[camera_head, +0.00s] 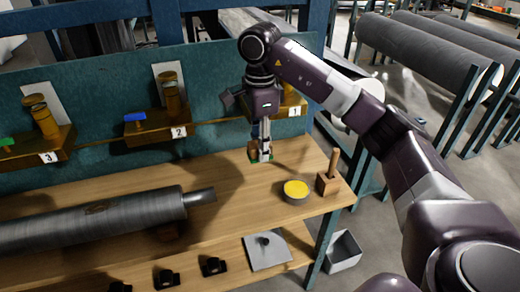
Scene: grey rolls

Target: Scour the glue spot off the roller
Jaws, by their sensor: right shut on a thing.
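The grey roller (60,225) lies at the lower left of the bench, with a pale shaft end on its right. A brownish spot (101,208) on its upper side looks like the glue spot. My right gripper (261,152) points down over the back of the bench, to the right of the roller and apart from it. Whether the pad touches the bench I cannot tell. My left gripper is not in view.
Numbered wall shelves 3 (48,157), 2 (178,132) and 1 (294,111) hold brass-coloured pieces; a blue pad (135,117) lies on shelf 2. A yellow-topped tin (296,189) and a wooden block with a handle (329,178) stand at the bench's right end.

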